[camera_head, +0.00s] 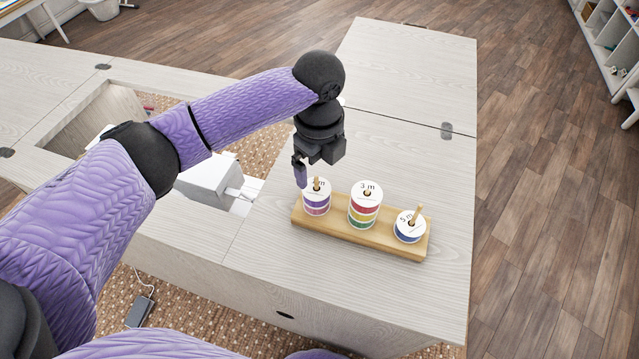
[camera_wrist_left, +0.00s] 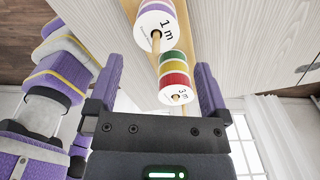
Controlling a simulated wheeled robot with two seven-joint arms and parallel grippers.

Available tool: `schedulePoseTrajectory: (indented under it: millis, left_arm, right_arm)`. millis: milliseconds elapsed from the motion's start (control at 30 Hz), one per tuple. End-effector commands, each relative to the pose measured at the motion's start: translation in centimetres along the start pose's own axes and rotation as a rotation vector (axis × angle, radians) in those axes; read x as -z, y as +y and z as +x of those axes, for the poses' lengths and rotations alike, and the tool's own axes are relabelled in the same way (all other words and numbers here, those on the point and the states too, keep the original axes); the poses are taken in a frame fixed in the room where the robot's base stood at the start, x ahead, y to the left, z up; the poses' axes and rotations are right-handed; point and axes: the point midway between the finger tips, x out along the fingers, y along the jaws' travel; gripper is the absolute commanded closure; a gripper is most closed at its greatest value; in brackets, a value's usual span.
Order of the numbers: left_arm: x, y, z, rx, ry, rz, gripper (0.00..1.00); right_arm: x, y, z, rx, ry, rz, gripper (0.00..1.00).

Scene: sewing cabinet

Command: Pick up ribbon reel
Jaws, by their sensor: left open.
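A wooden peg rack (camera_head: 330,229) on the pale cabinet top holds ribbon reels in three stacks. The left stack has purple and white reels (camera_head: 316,207), its top marked "1 m" in the wrist view (camera_wrist_left: 157,28). The middle stack has red, yellow and green reels (camera_head: 364,212), marked "3 m"; it also shows in the wrist view (camera_wrist_left: 175,74). The right stack is a low blue reel (camera_head: 408,234). My left gripper (camera_head: 309,178) is open just above and behind the left stack, with nothing visible between its fingers (camera_wrist_left: 157,88). My right gripper is not in view.
A white sewing machine (camera_head: 210,180) sits in the cabinet opening left of the rack. The cabinet top (camera_head: 405,85) behind the rack is clear. The top's front and right edges lie close to the rack. White shelves (camera_head: 610,45) stand far right.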

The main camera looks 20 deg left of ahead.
Motion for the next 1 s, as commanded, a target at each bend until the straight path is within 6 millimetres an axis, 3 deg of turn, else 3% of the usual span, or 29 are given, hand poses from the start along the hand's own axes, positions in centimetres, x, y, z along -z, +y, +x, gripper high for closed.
schedulePoseTrajectory:
  millis: [33,333,567,933,1000]
  left_arm:
    - [0.0,0.0,1.6,-0.003,0.001,-0.001,0.00]
    - [-0.3,0.5,6.9,-0.003,0.001,-0.002,0.00]
    - [-0.3,0.4,7.0,0.002,-0.001,-0.002,0.00]
    - [-0.3,0.4,7.0,0.001,-0.001,-0.003,0.78]
    - [-0.3,0.4,7.0,0.001,-0.001,-0.003,0.79]
  right_arm:
    - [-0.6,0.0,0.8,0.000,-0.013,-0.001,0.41]
    - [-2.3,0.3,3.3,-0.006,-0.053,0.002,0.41]
    - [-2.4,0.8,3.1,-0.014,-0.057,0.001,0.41]
    - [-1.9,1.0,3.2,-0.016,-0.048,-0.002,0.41]
    - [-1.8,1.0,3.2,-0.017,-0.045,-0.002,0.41]
